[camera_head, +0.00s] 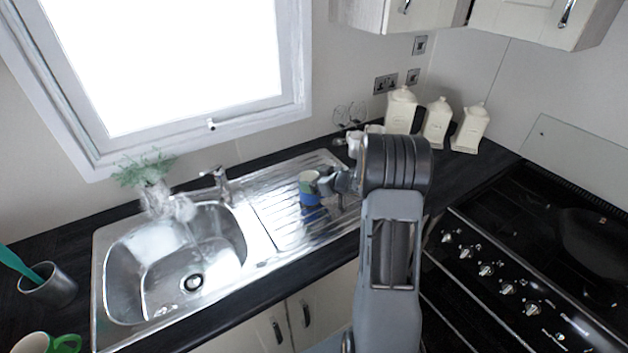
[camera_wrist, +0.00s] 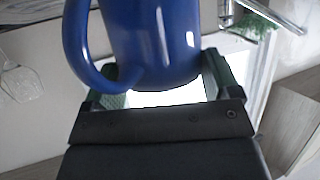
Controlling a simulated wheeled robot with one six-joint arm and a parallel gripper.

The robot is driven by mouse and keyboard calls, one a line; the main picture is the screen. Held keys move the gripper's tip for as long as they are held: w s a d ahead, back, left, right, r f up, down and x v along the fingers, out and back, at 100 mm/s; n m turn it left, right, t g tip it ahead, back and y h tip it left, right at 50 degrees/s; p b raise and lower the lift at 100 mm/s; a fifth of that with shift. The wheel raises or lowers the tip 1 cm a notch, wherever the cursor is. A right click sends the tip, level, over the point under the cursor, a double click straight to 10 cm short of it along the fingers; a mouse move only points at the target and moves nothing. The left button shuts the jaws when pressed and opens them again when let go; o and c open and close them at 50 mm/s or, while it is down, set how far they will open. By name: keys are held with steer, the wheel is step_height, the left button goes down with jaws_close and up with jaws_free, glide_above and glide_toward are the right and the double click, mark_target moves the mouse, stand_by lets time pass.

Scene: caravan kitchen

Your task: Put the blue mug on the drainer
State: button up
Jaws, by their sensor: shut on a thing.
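The blue mug (camera_head: 311,198) is in my gripper, over the ridged metal drainer (camera_head: 282,222) to the right of the sink. In the wrist view the mug (camera_wrist: 150,40) fills the top middle, its handle out to the left. My gripper (camera_wrist: 160,85) is shut on it, with a green-padded finger on each side. In the head view my gripper (camera_head: 318,182) partly covers the mug. I cannot tell whether the mug touches the drainer.
The sink basin (camera_head: 175,262) and tap (camera_head: 219,186) lie left of the drainer, with a plant (camera_head: 148,180) behind. Upturned-looking glasses (camera_head: 349,115) and cream canisters (camera_head: 437,123) stand at the back right. The hob (camera_head: 545,250) is at right; a green-handled mug (camera_head: 45,343) is front left.

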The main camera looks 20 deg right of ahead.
steer(key=shift+f, duration=0.1)
steer(key=shift+f, duration=0.15)
steer(key=o, duration=1.3)
steer(key=shift+c, duration=0.2)
